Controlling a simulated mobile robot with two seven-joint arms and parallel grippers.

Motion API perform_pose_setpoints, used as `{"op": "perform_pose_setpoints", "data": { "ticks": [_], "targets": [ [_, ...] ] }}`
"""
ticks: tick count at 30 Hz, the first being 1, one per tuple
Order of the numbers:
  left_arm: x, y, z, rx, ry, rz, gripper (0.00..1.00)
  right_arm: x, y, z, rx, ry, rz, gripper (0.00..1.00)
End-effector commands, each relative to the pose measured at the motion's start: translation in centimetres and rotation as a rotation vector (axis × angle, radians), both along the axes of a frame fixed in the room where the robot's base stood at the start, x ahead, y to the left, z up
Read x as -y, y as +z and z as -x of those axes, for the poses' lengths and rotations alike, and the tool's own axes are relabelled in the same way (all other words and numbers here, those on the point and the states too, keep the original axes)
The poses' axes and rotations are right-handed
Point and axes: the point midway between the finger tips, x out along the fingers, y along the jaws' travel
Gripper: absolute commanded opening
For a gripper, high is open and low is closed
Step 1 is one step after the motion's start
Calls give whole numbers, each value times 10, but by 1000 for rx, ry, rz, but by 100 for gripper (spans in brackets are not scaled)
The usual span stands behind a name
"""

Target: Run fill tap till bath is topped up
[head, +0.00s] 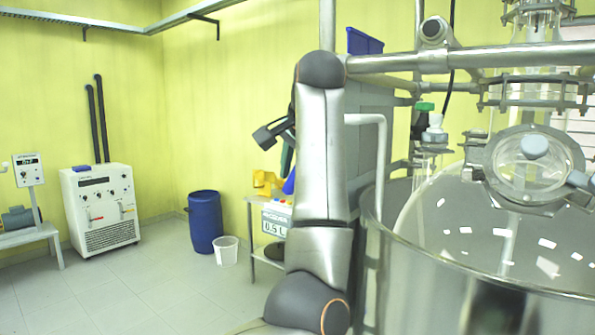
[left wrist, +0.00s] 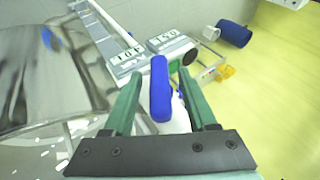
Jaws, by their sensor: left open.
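My left gripper (head: 287,157) is partly hidden behind my own arm in the head view. In the left wrist view its two green fingers (left wrist: 158,82) are open, one on each side of a blue tap lever (left wrist: 160,95) with a white body below. I cannot tell whether they touch it. The lever shows as a blue bit in the head view (head: 290,183). The large round bath (head: 400,280) stands at the right, with a white bent pipe (head: 380,160) over its rim. Its water level is unclear. A display (head: 274,226) seems to read 0.5 L. My right gripper is not visible.
Steel rails (head: 470,57) and glass reactor parts (head: 535,165) stand over the bath. A yellow object (head: 264,181) sits on the small bench behind my arm. A blue drum (head: 205,222), white bucket (head: 226,251) and white cabinet (head: 100,209) stand farther left. The floor between is clear.

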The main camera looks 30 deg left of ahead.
Motion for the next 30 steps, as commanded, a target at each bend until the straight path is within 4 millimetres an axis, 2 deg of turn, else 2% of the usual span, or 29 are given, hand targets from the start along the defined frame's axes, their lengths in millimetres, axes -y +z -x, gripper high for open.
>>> {"op": "perform_pose_setpoints", "data": {
  "ticks": [5, 12, 18, 24, 30],
  "targets": [
    [9, 14, 7, 5, -4, 1, 57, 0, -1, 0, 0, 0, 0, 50],
    [33, 55, 28, 5, -7, 1, 57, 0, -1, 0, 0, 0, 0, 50],
    [49, 82, 43, 2, -6, -1, 57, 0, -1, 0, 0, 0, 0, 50],
    [56, 95, 51, 1, -2, 0, 57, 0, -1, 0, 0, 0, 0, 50],
    [57, 98, 52, 0, -1, 0, 57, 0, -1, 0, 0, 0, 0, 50]
  ]
}}
